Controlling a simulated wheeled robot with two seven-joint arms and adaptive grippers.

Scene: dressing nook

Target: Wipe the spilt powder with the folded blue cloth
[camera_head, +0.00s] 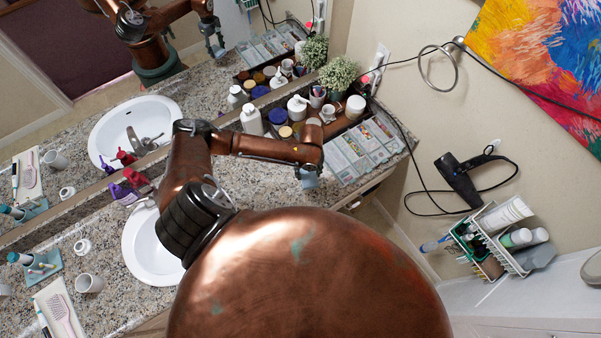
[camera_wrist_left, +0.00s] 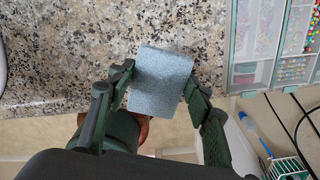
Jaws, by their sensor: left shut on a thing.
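My left gripper (camera_head: 307,168) hangs over the front edge area of the granite counter (camera_head: 262,181), beside the clear organizer. It is shut on the folded blue cloth (camera_head: 309,181). In the left wrist view the cloth (camera_wrist_left: 160,85) is a flat grey-blue rectangle between the two fingers of the left gripper (camera_wrist_left: 159,78), with speckled counter behind it. I cannot make out the spilt powder against the speckled granite in either view; my arm hides part of the counter. My right gripper is not in view.
A clear compartment organizer (camera_head: 352,157) stands right of the gripper. Bottles and jars, including a white pump bottle (camera_head: 251,121), line the mirror side. A white sink (camera_head: 146,252) lies left. A hair dryer (camera_head: 458,180) and wire basket (camera_head: 490,240) hang on the wall.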

